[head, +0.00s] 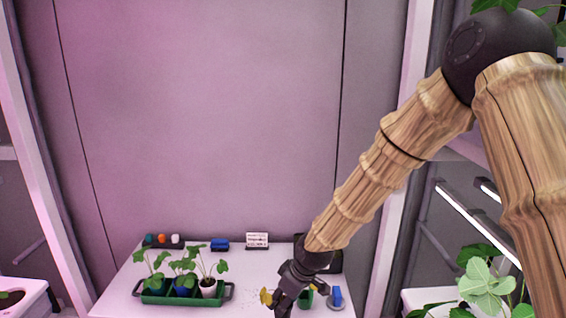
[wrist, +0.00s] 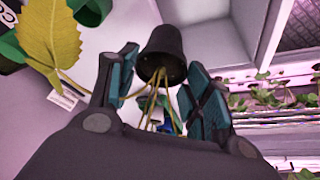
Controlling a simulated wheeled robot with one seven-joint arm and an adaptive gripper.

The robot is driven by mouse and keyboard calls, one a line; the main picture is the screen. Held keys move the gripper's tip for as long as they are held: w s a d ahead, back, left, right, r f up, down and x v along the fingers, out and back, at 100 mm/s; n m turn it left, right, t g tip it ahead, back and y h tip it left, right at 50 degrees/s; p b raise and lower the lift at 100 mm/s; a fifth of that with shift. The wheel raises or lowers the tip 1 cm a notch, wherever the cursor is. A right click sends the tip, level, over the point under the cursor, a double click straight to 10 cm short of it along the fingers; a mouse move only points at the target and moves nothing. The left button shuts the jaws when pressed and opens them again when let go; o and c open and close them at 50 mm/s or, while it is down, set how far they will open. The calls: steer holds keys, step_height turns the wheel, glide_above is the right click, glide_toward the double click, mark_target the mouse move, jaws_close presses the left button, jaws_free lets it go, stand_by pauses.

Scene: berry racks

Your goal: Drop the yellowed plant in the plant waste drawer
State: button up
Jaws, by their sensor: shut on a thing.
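The yellowed plant shows in the wrist view as a large yellow-green leaf (wrist: 52,38), thin yellow stems (wrist: 154,94) and a small dark pot (wrist: 162,56). My gripper (wrist: 158,72) has its teal-padded fingers on either side of the pot and stems, holding the plant; the exact contact is hard to see. In the head view my gripper (head: 283,302) is low over the white table, with yellow leaves (head: 266,297) beside it. The pot is hidden there. I cannot identify the plant waste drawer in either view.
The white table (head: 120,290) holds a green tray (head: 165,299) with several potted green plants, a row of small coloured items (head: 162,240), a blue object (head: 220,244), a sign (head: 257,240), a green cup (head: 306,298) and a blue-and-grey item (head: 337,297). Racks flank it.

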steer(key=shift+d+f+b, duration=0.1)
steer(key=shift+f+b, duration=0.3)
steer(key=shift+f, duration=0.65)
steer(key=o, duration=1.1)
steer(key=shift+o, duration=0.2)
steer(key=v, duration=1.2)
steer(key=shift+r, duration=0.1)
